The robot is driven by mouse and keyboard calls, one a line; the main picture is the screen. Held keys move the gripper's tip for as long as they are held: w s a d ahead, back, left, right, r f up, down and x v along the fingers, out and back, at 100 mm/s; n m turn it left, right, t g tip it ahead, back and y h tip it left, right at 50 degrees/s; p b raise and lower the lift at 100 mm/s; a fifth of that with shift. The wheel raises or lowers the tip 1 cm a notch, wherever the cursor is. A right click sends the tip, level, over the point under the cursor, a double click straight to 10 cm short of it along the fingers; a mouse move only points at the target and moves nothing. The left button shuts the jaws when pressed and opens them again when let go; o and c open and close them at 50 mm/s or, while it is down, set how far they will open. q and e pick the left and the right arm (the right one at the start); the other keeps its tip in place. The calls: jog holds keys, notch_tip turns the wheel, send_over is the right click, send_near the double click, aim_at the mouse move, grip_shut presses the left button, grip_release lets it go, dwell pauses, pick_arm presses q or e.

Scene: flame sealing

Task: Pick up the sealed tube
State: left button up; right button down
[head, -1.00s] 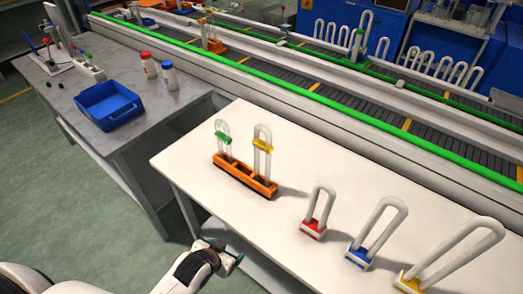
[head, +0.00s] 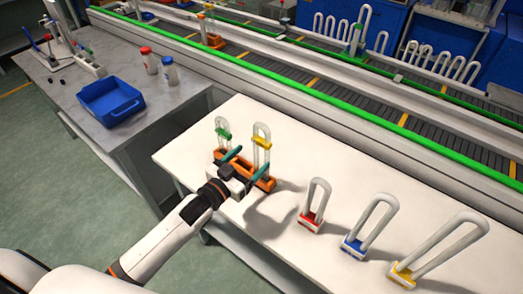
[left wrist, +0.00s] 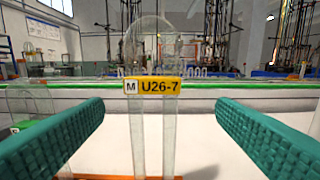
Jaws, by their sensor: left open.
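An orange rack (head: 264,183) stands on the white table and holds two clear U-shaped tubes upright. One tube has a green label (head: 223,136), the other a yellow label (head: 262,142). In the left wrist view the yellow-labelled tube (left wrist: 153,115) reads "M U26-7" and stands between the open fingers, apart from both. The green-labelled tube (left wrist: 22,100) is partly hidden behind the left finger there. My left gripper (head: 247,165) is open and empty in front of the rack; its fingers also frame the left wrist view (left wrist: 157,130). My right gripper is not in view.
Red (head: 310,222), blue (head: 353,246) and yellow (head: 401,273) bases with white loops stand at the right of the white table (head: 330,150). A blue bin (head: 109,102) and two bottles (head: 150,62) are on the grey table. A green-railed conveyor (head: 300,98) runs behind.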

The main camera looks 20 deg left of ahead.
aim_at(259, 146)
pick_arm(q)
jog(key=p+x, duration=0.1)
jog(key=x, duration=0.4)
jog(key=p+x, duration=0.1)
jog(key=x, duration=0.2)
jog(key=shift+w+a+r+p, duration=0.2)
jog(key=shift+w+a+p, duration=0.1)
jog(key=shift+a, duration=0.05)
jog(key=shift+w+d+f, duration=0.1)
jog(key=shift+w+d, duration=0.05)
jog(key=shift+w, duration=0.1)
jog(key=shift+s, duration=0.1)
jog(key=shift+c, duration=0.8)
jog(key=c, duration=0.9)
jog(key=shift+c, duration=0.2)
